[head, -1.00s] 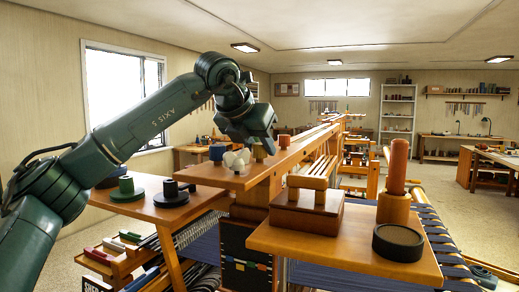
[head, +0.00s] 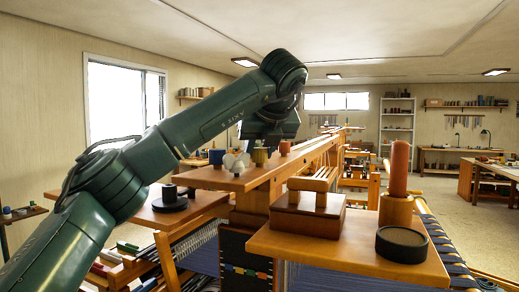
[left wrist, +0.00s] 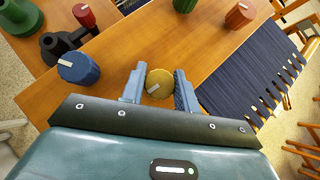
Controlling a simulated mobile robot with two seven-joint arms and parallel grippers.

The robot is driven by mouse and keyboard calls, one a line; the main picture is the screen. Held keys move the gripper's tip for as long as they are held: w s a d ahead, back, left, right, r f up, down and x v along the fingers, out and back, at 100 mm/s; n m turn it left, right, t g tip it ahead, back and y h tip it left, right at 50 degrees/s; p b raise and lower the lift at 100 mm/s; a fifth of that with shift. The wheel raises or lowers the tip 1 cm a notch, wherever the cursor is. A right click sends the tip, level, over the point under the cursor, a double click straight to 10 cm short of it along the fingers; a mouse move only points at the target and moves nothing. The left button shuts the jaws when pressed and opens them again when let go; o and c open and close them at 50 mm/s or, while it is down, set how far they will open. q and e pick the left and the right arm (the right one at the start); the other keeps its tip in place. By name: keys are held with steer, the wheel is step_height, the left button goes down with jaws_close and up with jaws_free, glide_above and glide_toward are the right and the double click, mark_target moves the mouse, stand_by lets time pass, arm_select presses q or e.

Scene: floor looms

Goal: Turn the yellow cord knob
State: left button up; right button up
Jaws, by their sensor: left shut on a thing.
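The yellow cord knob (left wrist: 159,83) stands on the wooden shelf in the left wrist view, with a pale pointer mark toward its lower left. My left gripper (left wrist: 159,88) is shut on it, one finger on each side. In the head view the yellow knob (head: 260,157) shows just below my dark left gripper (head: 264,147), which comes down from above. Its fingers are hard to make out there. My right gripper is in neither view.
A blue knob (left wrist: 78,67) and red knob (left wrist: 239,14) stand on the same shelf. A white lobed knob (head: 236,162) is close to the yellow one. A wooden box (head: 307,215) and dark round dish (head: 401,245) sit on the nearer board.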

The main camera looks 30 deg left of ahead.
arm_select(q)
steer(key=shift+r+n+g, duration=0.1)
steer(key=shift+n+g, duration=0.2)
steer(key=shift+n, duration=0.2)
steer(key=o, duration=1)
steer(key=v, duration=0.6)
steer(key=b+v, duration=0.1)
steer(key=v, duration=0.6)
steer(key=shift+d, duration=0.25)
